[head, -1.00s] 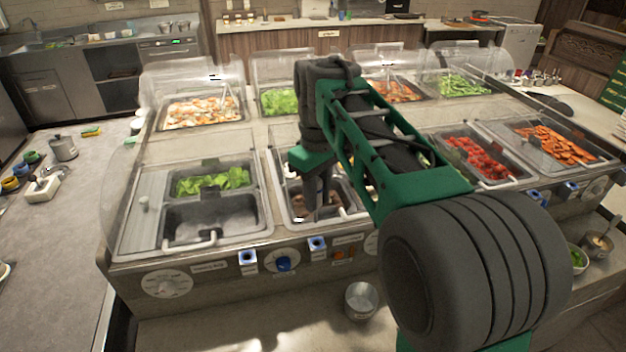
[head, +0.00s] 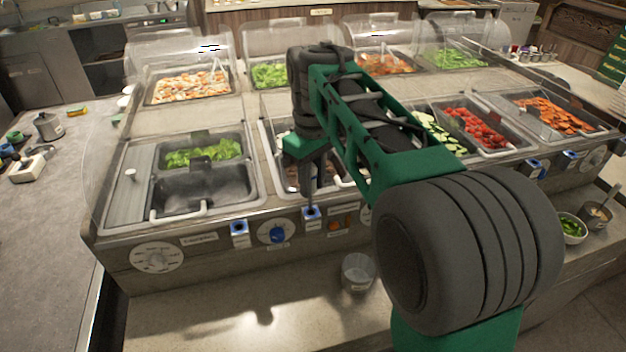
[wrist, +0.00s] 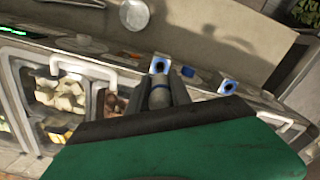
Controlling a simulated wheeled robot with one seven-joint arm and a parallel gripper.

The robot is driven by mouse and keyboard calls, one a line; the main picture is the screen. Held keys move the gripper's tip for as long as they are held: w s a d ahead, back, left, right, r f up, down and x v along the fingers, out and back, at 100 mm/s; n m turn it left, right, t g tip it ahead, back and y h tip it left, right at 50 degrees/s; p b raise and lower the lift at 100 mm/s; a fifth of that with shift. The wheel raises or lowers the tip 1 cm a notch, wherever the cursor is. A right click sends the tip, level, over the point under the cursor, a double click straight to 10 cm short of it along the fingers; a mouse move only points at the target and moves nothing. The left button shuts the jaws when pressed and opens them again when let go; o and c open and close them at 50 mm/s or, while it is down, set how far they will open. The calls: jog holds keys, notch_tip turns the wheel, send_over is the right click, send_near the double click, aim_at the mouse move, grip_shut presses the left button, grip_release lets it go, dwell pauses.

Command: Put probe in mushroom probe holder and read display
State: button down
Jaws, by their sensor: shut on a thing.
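My gripper (head: 312,190) points down at the front edge of the counter, in front of a well with brown and pale food. It is shut on the probe (wrist: 159,97), a grey piece with a blue band between the fingers in the wrist view. A blue-and-white holder with a dark hole (head: 311,213) sits right below the fingertips; it also shows just beyond the probe in the wrist view (wrist: 160,65). Whether the probe tip is inside the hole or just above it, I cannot tell.
Another blue holder (head: 239,228) and a blue knob (head: 277,233) are to the left on the front panel, with orange switches (head: 340,225) to the right. A metal cup (head: 358,271) stands on the ledge below. Clear sneeze guards line the back.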

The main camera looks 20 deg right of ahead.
aim_at(313, 193)
jog(key=shift+s+d, duration=0.1)
jog(key=shift+f, duration=0.6)
dwell(0.5)
jog(key=shift+f+b, duration=0.85)
jog(key=shift+f, duration=0.15)
jog(key=shift+f, duration=0.2)
jog(key=shift+f+b, duration=0.75)
jog(key=shift+f, duration=0.35)
jog(key=c, duration=1.1)
grip_release()
